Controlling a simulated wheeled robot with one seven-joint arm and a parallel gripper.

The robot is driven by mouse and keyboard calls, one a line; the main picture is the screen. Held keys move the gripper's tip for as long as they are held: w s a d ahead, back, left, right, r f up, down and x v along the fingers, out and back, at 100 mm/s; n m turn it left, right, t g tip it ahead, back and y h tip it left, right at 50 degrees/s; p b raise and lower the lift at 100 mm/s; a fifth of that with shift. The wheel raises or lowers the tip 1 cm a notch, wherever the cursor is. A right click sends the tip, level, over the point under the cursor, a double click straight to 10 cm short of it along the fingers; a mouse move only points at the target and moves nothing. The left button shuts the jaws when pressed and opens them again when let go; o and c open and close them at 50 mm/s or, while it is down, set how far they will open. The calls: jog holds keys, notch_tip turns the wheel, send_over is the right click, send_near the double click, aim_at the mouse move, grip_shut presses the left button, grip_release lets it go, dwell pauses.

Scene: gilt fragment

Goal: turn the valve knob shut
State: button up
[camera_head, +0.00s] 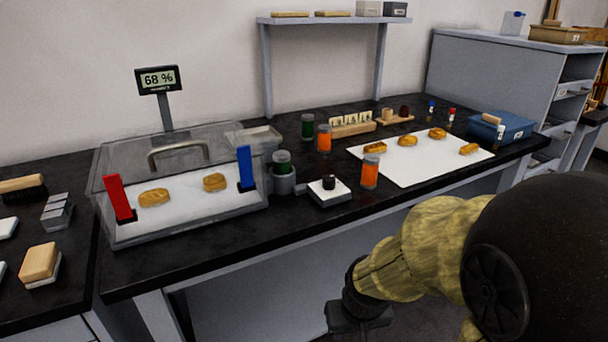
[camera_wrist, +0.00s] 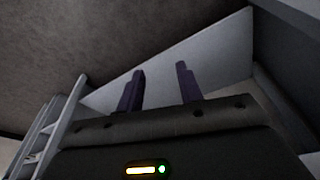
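A small dark knob (camera_head: 329,182) stands on a low white-topped block (camera_head: 330,194) near the front edge of the black bench; it looks like the valve knob. How far it is turned is too small to tell. A short grey fitting joins the block on its left, towards a grey cup holding a green-filled jar (camera_head: 282,163). My gripper shows two dark purple fingers in the wrist view (camera_wrist: 160,70), apart with nothing between them. In the head view my arm's end is low, in front of the bench, away from the knob; the fingers are hidden there.
A clear lidded case (camera_head: 185,215) with red and blue levers stands left of the knob, under a display (camera_head: 157,79) reading 68 %. A blue box (camera_head: 503,127) stands farther right.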

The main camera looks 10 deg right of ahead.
jog(key=shift+a, duration=0.35)
jog(key=shift+o, duration=1.2)
jog(key=shift+r, duration=0.1)
notch_tip(320, 180, up, 37)
jog(key=w+m+p, duration=0.1)
jog(key=w+p, duration=0.1)
jog(key=p, duration=3.5)
jog(key=w+r+m+g+p, duration=0.2)
jog(key=w+m, duration=0.9)
jog(key=w, duration=0.7)
jog(key=shift+w+r+g+p, duration=0.3)
jog(key=shift+w+r+p, duration=0.1)
jog(key=shift+r+p, duration=0.5)
jog(key=shift+f, duration=0.15)
